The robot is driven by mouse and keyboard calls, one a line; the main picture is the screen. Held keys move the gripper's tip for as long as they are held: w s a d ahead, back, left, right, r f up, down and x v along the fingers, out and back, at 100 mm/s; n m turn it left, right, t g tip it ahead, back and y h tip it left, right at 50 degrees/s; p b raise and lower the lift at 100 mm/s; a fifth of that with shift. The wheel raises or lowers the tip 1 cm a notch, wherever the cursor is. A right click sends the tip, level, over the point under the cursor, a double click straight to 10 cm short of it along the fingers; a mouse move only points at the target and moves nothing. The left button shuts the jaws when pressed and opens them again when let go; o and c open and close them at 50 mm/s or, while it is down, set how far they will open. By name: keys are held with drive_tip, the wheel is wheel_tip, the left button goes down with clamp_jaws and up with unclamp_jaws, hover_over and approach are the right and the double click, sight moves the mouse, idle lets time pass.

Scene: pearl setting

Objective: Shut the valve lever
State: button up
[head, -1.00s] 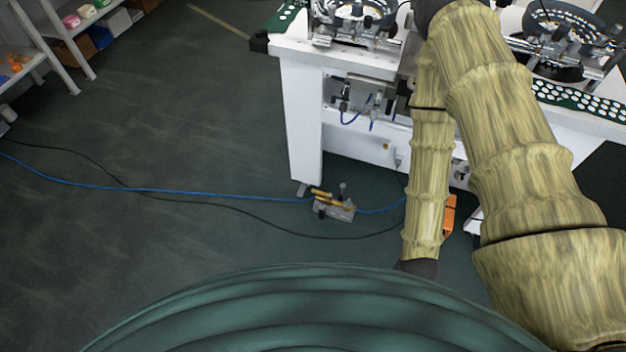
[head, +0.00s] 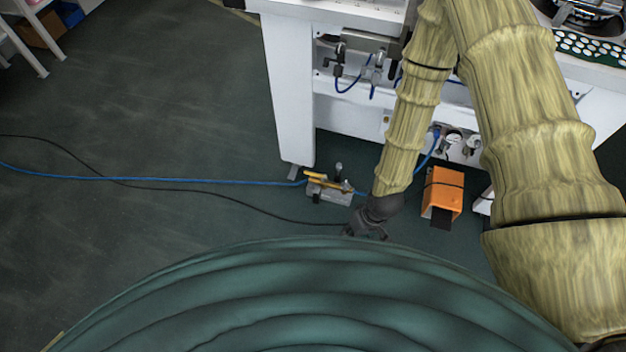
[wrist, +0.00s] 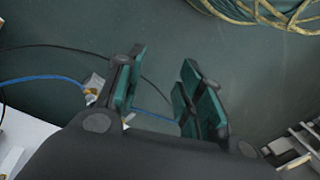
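The valve (head: 328,191) is a small grey block on the floor with a yellow lever (head: 318,178) along its top and blue hose on both sides. My gripper (head: 366,230) is just right of and nearer to me than the valve, apart from it in the head view. A grey and brass part of the valve (wrist: 93,88) shows beside the left finger, which hides the rest. The lever's exact angle is hard to tell.
A white machine bench (head: 290,95) stands behind the valve. An orange foot-pedal housing (head: 442,193) sits on the floor to the right.

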drive_tip(key=w+a+f+n+b, duration=0.3)
drive_tip(key=w+a+f+b, duration=0.2)
drive_tip(key=w+f+b, duration=0.25)
drive_tip(key=n+t+h+b, duration=0.25)
drive_tip(key=n+b, duration=0.55)
drive_tip(key=b, duration=1.6)
approach(313, 174)
drive_tip(key=shift+h, duration=0.35)
drive_tip(key=f+b, duration=0.1)
drive_tip(key=f, duration=0.1)
drive_tip(key=w+f+b, duration=0.1)
drive_tip(key=f+b, duration=0.1)
drive_tip(key=f, duration=0.1)
drive_tip(key=f+b, duration=0.2)
drive_tip(key=f, duration=0.1)
drive_tip(key=shift+w+a+f, duration=0.1)
drive_tip(key=shift+w+f, duration=0.1)
drive_tip(key=shift+w, duration=0.15)
clamp_jaws()
